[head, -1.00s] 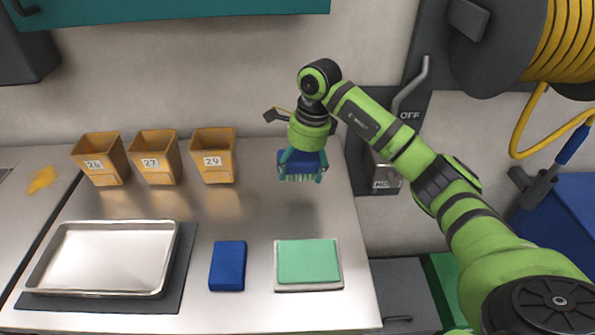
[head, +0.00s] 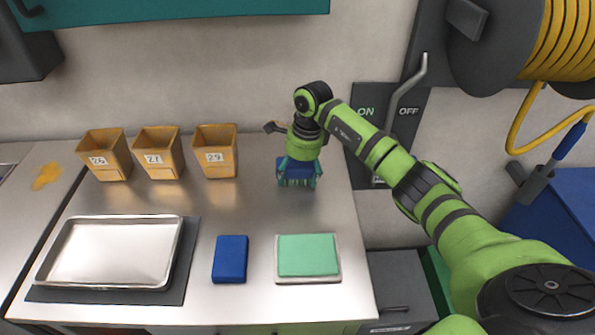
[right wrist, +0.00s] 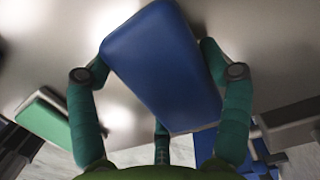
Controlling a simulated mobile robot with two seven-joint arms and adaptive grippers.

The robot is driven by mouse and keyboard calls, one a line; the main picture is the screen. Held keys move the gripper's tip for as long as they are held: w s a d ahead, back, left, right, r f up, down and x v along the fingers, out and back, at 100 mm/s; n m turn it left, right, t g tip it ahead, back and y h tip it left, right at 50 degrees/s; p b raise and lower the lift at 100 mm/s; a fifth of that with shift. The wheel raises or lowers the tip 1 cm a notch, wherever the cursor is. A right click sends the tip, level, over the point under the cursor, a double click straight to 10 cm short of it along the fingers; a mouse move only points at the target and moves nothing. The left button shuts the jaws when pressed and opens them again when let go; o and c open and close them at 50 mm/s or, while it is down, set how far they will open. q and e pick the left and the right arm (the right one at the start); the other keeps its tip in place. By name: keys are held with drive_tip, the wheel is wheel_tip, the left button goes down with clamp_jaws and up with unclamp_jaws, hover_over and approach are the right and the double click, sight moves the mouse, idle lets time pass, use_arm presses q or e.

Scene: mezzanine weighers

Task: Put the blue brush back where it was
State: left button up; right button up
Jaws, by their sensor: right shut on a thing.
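The blue brush (head: 299,172) has a blue block body with paler bristles pointing down. My right gripper (head: 298,180) is shut on it, with its teal fingers on either side. The brush is upright over the back right of the steel counter (head: 255,205); I cannot tell whether its bristles touch the surface. In the right wrist view the blue body (right wrist: 165,65) sits between the fingers of the right gripper (right wrist: 160,60). My left gripper is not in view.
Orange bins 26 (head: 108,160), 27 (head: 160,160) and 29 (head: 217,157) stand along the back left. A metal tray (head: 115,250) on a dark mat, a blue block (head: 230,259) and a green pad (head: 307,255) on a pale base lie in front. A switch panel (head: 385,110) is on the wall.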

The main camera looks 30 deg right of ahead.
sight(304, 165)
drive_tip(key=o, duration=1.1)
drive_tip(key=shift+f, duration=0.1)
drive_tip(key=shift+c, duration=0.2)
drive_tip(key=r+b, duration=0.1)
drive_tip(key=r, duration=0.2)
drive_tip(key=d+r+b, duration=0.1)
drive_tip(key=r, duration=0.3)
drive_tip(key=r+b, duration=0.1)
drive_tip(key=r, duration=0.3)
drive_tip(key=shift+s+d+r, duration=0.15)
drive_tip(key=shift+s+d, duration=0.15)
drive_tip(key=shift+s, duration=0.05)
drive_tip(key=shift+r, duration=0.5)
